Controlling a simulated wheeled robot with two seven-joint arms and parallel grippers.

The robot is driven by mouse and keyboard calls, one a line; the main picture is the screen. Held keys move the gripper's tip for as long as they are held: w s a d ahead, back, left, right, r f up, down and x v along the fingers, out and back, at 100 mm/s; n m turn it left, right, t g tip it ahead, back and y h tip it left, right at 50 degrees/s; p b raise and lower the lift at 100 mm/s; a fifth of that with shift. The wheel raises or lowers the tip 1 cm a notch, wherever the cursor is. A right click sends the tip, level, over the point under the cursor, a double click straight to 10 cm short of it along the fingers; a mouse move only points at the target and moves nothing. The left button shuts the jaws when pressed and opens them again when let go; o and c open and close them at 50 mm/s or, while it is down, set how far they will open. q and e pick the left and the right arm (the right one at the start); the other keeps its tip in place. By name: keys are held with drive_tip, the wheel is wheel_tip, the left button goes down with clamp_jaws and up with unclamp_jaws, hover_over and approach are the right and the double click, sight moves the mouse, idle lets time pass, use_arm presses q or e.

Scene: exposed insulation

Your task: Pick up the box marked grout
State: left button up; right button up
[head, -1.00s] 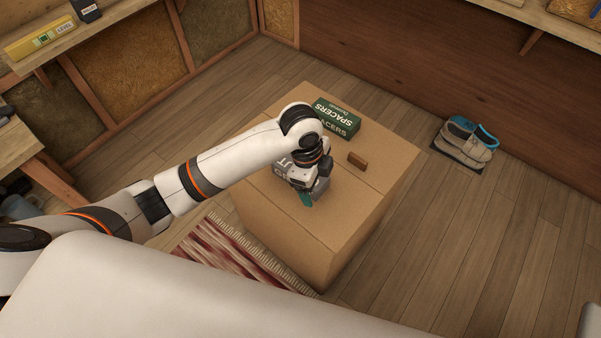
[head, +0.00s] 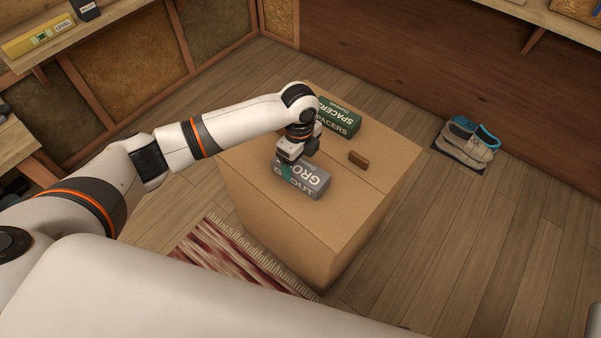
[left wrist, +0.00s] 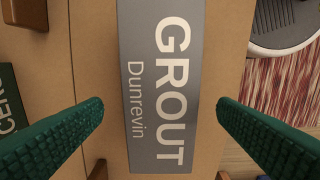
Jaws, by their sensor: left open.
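The grey box marked GROUT (head: 312,184) lies on top of a large cardboard carton (head: 262,205). My left gripper (head: 298,163) is over the far left part of the grout box in the head view and hides some of it. In the left wrist view, the grout box (left wrist: 160,60) lies between the two green-padded fingers of my left gripper (left wrist: 160,106). The fingers are wide apart, with a gap on each side of the box. My right gripper is not in view.
A green spacers box (head: 340,117) and a small brown block (head: 358,159) are also on the carton. Shoes on a dark mat (head: 467,143) stand on the floor at right. A red patterned rug (head: 235,258) lies in front of the carton. The near carton top is clear.

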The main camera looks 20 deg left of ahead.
sight(299, 167)
use_arm(q)
wheel_tip(299, 167, down, 4)
drive_tip(key=shift+a+f+b, duration=0.1)
drive_tip(key=shift+b, duration=0.3)
drive_tip(key=c, duration=1.4)
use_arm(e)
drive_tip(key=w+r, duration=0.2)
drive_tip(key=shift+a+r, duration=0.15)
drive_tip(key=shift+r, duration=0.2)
